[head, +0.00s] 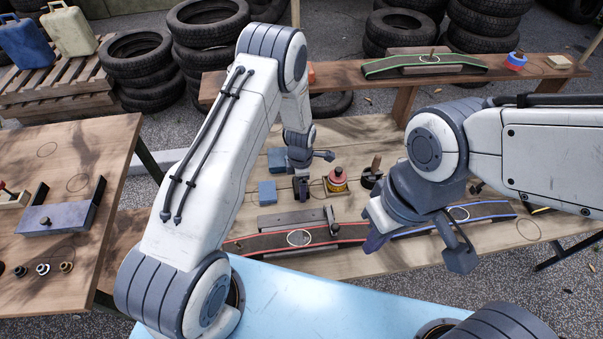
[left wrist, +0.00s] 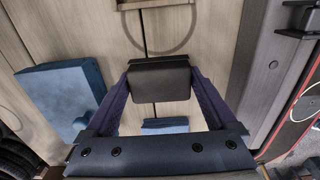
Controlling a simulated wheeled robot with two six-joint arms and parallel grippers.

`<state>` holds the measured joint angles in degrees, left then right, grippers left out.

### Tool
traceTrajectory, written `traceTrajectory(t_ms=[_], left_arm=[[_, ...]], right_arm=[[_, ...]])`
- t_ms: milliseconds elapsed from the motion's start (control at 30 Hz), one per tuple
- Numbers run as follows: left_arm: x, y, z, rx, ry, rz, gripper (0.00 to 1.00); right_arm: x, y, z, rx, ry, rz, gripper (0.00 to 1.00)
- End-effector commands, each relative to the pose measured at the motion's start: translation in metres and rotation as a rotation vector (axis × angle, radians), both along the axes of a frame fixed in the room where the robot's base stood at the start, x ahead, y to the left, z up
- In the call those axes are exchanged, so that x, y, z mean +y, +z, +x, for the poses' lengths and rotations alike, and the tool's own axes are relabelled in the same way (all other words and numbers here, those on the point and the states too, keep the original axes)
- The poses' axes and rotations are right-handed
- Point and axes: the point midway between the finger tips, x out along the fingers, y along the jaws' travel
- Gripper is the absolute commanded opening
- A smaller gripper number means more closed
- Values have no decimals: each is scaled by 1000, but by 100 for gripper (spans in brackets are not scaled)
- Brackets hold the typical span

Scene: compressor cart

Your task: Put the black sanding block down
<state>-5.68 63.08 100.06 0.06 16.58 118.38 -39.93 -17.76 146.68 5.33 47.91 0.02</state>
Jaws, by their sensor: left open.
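The black sanding block (left wrist: 160,78) is between the two purple fingers of my left gripper (left wrist: 158,82) in the left wrist view. The fingers stand apart on either side of it; whether they touch it is hard to tell. The table lies beneath, and a drawn circle (left wrist: 188,40) shows partly behind the block. In the head view my left gripper (head: 301,185) points down over the wooden table (head: 240,225), with the block mostly hidden at its tips. My right gripper (head: 376,242) is over the table's right part; its finger gap is not clear.
Blue blocks (head: 267,191) (head: 277,160) lie left of my left gripper. A red-and-yellow item (head: 337,180) stands to its right. A grey bar (head: 290,219) and a red-edged arched board (head: 260,244) lie in front. A blue-edged board (head: 487,210) is at right.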

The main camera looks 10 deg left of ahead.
Motion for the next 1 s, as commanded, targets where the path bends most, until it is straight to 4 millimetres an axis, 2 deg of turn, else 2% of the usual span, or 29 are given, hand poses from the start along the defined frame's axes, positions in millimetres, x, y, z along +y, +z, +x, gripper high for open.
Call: traceTrajectory(t_ms=[33, 300, 500, 733, 867, 967, 1000], left_arm=[[-1, 4, -3, 8, 0, 0, 100], [-5, 51, -1, 1, -1, 0, 100], [-5, 90, -1, 1, 0, 1, 100], [-10, 114, -5, 2, -47, -1, 100], [-35, 149, -24, -9, -302, -5, 100], [-62, 188, -55, -21, -642, -10, 100], [-72, 203, -72, -25, -798, -12, 100]], right_arm=[[0, 2, 0, -1, 0, 1, 0], [0, -22, 0, 0, 1, 0, 0], [0, -26, 0, 0, 1, 0, 0], [0, -27, 0, 0, 1, 0, 0], [0, -26, 0, 0, 1, 0, 0], [0, -26, 0, 0, 1, 0, 0], [0, -27, 0, 0, 1, 0, 0]])
